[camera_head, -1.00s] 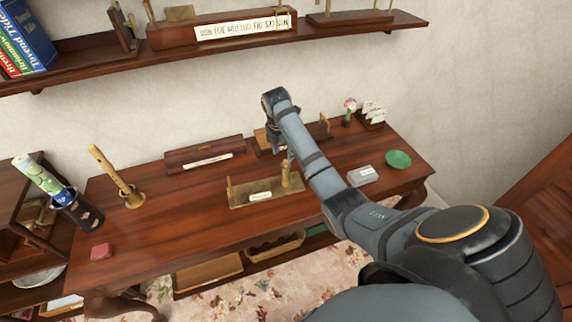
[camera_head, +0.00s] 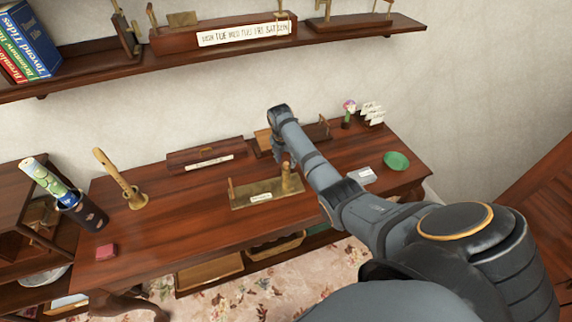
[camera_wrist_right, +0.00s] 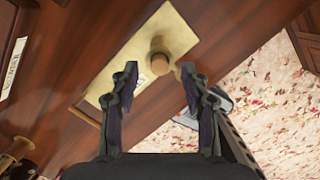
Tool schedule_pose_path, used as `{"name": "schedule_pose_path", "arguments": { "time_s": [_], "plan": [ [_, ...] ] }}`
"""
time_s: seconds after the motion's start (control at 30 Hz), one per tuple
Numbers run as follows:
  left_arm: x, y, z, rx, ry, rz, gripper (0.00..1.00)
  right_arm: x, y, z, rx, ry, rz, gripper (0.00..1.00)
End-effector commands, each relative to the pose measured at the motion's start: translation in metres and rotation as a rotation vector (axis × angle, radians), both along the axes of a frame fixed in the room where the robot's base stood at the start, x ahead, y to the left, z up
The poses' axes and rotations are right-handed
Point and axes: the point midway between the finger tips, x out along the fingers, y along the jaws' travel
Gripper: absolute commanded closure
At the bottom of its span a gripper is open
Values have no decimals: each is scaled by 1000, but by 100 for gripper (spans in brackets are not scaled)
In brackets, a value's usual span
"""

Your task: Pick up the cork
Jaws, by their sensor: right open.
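The cork (camera_wrist_right: 160,62) is a round tan top seen from above in the right wrist view, standing on a brass stand (camera_wrist_right: 126,54). In the head view the brass stand (camera_head: 250,200) lies near the front of the desk, with the cork (camera_head: 292,182) at its right end. My right gripper (camera_wrist_right: 160,72) is open, with its two fingers apart on either side of the cork in the picture. It appears above the cork, and I see no contact. In the head view this gripper (camera_head: 285,158) hangs from the arm and is partly hidden. My left gripper is not in view.
The wooden desk (camera_head: 190,235) also bears a flute in a brass holder (camera_head: 134,198), a red block (camera_head: 106,251), a green dish (camera_head: 397,161) and a wooden calendar box (camera_head: 206,156). A wall shelf (camera_head: 220,55) runs above. The desk's left front is mostly clear.

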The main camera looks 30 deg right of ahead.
Motion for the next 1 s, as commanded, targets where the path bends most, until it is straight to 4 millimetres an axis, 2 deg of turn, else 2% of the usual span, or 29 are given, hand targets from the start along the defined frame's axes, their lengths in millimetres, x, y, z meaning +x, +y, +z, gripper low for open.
{"name": "schedule_pose_path", "arguments": {
  "time_s": [0.13, 0.37, 0.67, 1.0],
  "plan": [
    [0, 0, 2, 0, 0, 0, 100, 1, -1, -16, 1, 0, 0, 54],
    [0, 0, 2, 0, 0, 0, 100, 1, -2, -18, 0, -2, 0, 54],
    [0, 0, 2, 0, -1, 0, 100, 2, -2, -18, 0, -1, 0, 93],
    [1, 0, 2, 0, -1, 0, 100, 2, -2, -16, 0, -2, 0, 93]
  ]
}}
